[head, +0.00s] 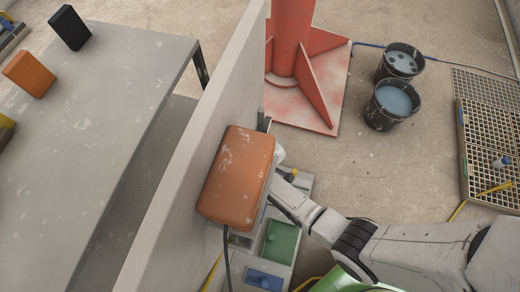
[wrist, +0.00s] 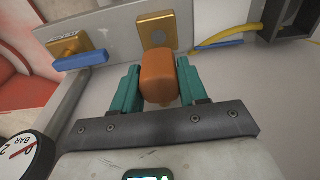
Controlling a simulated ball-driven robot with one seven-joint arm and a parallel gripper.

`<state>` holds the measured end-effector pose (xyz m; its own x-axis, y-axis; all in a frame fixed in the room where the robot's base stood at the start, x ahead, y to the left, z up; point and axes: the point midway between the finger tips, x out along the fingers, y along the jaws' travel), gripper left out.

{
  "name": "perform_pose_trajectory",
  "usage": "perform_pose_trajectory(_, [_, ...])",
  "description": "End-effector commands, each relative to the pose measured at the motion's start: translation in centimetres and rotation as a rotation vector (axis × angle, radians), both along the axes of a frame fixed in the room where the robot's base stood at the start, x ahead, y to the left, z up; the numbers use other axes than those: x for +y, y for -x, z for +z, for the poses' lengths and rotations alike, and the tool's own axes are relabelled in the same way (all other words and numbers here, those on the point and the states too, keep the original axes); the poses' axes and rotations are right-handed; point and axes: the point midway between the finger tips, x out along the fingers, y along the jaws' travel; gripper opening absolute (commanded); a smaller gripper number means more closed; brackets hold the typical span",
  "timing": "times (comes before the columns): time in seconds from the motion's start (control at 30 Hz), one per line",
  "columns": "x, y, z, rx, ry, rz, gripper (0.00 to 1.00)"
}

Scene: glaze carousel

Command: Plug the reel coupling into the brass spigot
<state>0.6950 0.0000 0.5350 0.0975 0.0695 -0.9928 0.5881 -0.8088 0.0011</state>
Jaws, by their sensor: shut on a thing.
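In the wrist view, the teal fingers of my gripper (wrist: 158,84) are shut on an orange block, seemingly the reel coupling (wrist: 158,76). Just beyond its far end is a square brass plate with a round centre (wrist: 157,31) on a grey panel, seemingly the brass spigot. The block overlaps the plate's lower part, so I cannot tell whether they touch. To the left is a brass fitting with a blue handle (wrist: 78,54). In the head view, my gripper is hidden behind a large orange box (head: 237,178) beside the upright panel.
A pale upright panel (head: 180,170) stands between a grey table (head: 120,75) and my arm. A red column base (head: 310,95) and two buckets (head: 393,103) stand beyond. A yellow hose (wrist: 228,38) and dark box (wrist: 292,18) are right of the plate. A gauge (wrist: 22,158) is lower left.

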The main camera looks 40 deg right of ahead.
Motion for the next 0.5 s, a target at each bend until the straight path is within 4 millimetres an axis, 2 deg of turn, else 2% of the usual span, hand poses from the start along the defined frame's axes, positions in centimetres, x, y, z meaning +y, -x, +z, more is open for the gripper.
perform_pose_trajectory(0.27, [0.0, 0.0, -0.1, -0.001, -0.001, 0.0, 0.16])
perform_pose_trajectory(0.5, [0.0, 0.0, -1.3, -0.001, -0.001, 0.0, 0.16])
